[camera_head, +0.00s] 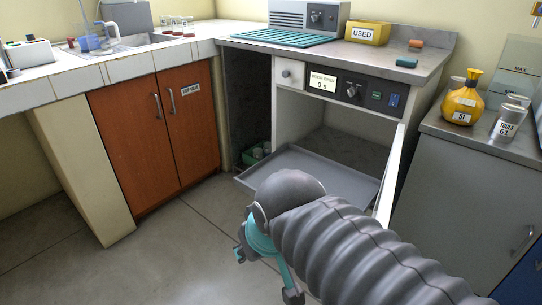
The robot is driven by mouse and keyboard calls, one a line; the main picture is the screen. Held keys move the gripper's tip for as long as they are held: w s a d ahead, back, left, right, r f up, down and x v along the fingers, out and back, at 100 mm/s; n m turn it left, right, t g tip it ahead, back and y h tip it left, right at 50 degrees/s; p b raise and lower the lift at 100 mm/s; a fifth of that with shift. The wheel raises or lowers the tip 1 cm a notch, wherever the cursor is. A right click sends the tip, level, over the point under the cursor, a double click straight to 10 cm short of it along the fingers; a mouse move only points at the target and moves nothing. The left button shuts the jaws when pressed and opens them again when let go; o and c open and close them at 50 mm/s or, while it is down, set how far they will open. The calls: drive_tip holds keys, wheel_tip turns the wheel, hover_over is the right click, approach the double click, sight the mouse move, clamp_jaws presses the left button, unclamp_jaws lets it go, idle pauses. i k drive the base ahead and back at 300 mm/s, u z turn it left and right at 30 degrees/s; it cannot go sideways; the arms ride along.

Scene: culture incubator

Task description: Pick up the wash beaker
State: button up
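A blue cup-like vessel (90,43) stands at the sink on the left counter, beside the tap; it may be the wash beaker, but no label on it is readable. My gripper (267,276) is at the lower middle, over the floor in front of the open incubator, far from the sink. Its teal fingers with dark tips are spread apart, and nothing shows between them. My grey ribbed arm hides part of the incubator's lower right.
The incubator's tray or lowered door (330,172) juts out near my arm, with a white open panel (391,175) at its right. Orange cupboards (160,135) stand below the sink. Small glasses (177,25) stand right of it. The left floor is clear.

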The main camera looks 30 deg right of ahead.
sight(266, 147)
drive_tip(key=u, duration=0.65)
drive_tip(key=i, duration=2.4)
drive_tip(key=z, duration=1.5)
drive_tip(key=i, duration=0.75)
drive_tip(key=z, duration=0.65)
